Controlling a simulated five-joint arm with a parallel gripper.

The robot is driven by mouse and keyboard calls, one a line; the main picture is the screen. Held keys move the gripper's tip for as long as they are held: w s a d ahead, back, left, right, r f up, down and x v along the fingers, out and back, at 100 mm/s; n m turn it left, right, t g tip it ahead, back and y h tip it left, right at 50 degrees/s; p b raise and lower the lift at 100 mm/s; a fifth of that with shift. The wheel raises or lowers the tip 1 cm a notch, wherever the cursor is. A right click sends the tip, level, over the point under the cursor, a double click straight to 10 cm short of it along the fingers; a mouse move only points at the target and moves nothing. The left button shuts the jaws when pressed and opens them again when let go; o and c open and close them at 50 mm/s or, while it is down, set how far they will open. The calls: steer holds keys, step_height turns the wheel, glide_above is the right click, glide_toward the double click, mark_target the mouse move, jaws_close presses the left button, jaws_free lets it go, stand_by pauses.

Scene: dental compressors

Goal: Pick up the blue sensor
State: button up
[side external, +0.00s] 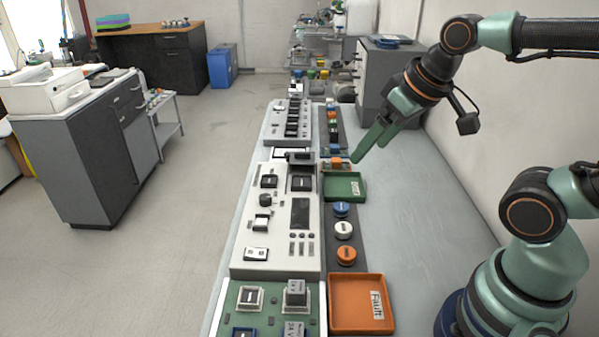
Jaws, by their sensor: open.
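A round blue piece (341,209) lies on the dark strip beside the console, just in front of the green tray (345,198). A small blue block (337,150) with orange parts near it sits farther back on the strip. I cannot tell which of these is the blue sensor. My gripper (368,152) is open, pointing down and left, just right of the small blue block and behind the green tray. No object shows between its fingers. I cannot tell whether its tip touches anything.
A white round piece (343,229) and an orange one (346,255) lie in front of the round blue piece. An orange tray (341,324) stands at the near end. The white console (281,255) runs along the left. The bench's right side (415,210) is clear.

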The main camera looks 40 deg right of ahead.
steer(key=m+g, duration=0.6)
steer(key=m, duration=0.6)
glide_above(341, 206)
step_height(341, 206, down, 12)
step_height(341, 206, down, 12)
jaws_close()
